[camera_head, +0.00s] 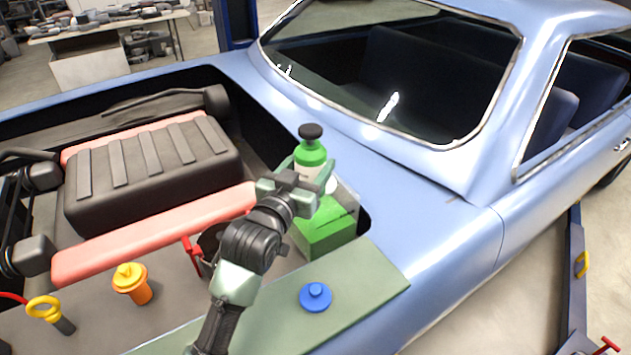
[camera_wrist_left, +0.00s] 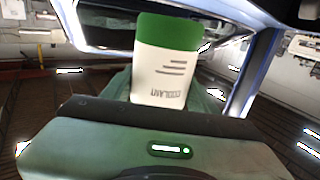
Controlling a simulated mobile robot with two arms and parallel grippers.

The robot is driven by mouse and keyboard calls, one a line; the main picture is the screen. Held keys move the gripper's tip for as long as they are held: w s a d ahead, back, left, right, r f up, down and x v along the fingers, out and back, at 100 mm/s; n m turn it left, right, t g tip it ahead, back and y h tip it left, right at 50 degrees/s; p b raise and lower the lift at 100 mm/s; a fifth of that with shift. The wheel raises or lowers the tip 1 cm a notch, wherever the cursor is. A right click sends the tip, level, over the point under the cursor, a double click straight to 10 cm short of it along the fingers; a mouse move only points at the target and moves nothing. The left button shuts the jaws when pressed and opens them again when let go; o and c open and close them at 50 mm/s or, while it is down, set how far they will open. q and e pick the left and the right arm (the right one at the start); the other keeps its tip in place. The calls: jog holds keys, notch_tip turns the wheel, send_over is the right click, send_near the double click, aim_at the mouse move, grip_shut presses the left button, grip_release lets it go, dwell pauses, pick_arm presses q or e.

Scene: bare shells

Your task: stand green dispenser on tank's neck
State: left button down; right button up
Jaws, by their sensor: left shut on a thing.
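The green dispenser (camera_head: 311,153) is a bottle with a black top, upright in the head view. Its white label, reading "COOLANT", faces the left wrist view (camera_wrist_left: 165,75). My left gripper (camera_head: 297,182) is shut around the dispenser's body. The tank (camera_head: 326,228), pale above and bright green below, stands in the engine bay just below the gripper. The gripper and dispenser hide most of the tank's top and neck. I cannot tell whether the dispenser touches the neck. My right gripper is in neither view.
A blue cap (camera_head: 315,297) lies on the green mat (camera_head: 365,287) on the car's near edge. The dark engine cover (camera_head: 150,170) is left of the tank. An orange-yellow cap (camera_head: 131,283) and a yellow-ringed dipstick (camera_head: 45,310) stand near left. The windshield (camera_head: 400,75) rises behind.

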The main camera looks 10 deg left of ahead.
pick_arm(q)
jog(key=w+r+h, duration=0.1)
jog(key=w+r, duration=0.8)
jog(key=r, duration=0.5)
jog(key=shift+m, duration=0.3)
jog(key=f, duration=0.6)
jog(key=f+p, duration=0.1)
jog(key=f, duration=0.5)
jog(key=w+f+p, duration=0.1)
jog(key=f, duration=0.5)
jog(key=shift+f, duration=0.55)
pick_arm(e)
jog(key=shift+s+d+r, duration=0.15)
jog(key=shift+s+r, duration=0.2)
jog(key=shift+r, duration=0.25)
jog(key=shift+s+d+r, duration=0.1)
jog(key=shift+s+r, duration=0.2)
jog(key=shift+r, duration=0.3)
pick_arm(q)
jog(key=shift+f, duration=0.1)
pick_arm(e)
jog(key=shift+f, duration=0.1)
pick_arm(q)
jog(key=shift+c, duration=2.1)
grip_release()
jog(key=shift+s+f, duration=0.1)
jog(key=shift+s+a, duration=0.1)
